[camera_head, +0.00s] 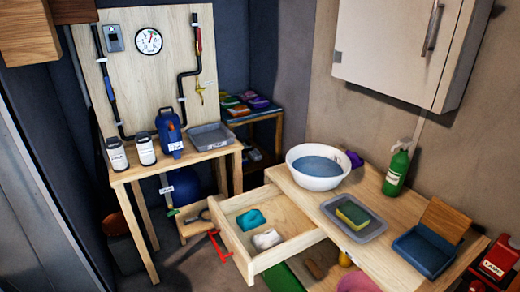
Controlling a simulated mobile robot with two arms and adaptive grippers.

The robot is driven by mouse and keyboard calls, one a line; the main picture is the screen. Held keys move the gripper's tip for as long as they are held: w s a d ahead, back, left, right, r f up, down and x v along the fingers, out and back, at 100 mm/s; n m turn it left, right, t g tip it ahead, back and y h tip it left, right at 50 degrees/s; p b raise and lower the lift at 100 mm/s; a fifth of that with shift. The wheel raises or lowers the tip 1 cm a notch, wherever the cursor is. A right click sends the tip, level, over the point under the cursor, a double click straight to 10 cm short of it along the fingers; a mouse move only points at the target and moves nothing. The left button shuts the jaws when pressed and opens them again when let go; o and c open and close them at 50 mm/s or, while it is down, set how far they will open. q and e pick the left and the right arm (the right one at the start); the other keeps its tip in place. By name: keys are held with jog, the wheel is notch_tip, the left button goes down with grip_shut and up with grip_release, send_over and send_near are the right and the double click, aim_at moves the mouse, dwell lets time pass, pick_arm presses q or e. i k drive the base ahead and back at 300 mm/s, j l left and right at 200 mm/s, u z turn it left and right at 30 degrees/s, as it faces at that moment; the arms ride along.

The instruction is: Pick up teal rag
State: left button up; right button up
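A crumpled teal rag (252,219) lies in the open wooden drawer (300,235) of the workbench, toward its far left part. A crumpled whitish cloth (266,239) lies in the same drawer, just nearer than the teal rag. Neither of my grippers shows in the head view, so I cannot see where they are relative to the rag.
The workbench holds a white basin (317,180), a grey tray with a sponge (352,213), a green spray bottle (397,170) and a blue bin (420,252). A white cabinet (390,50) hangs above. Another table (190,158) with bottles stands left.

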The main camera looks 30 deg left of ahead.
aim_at(252, 219)
jog(key=u, duration=1.35)
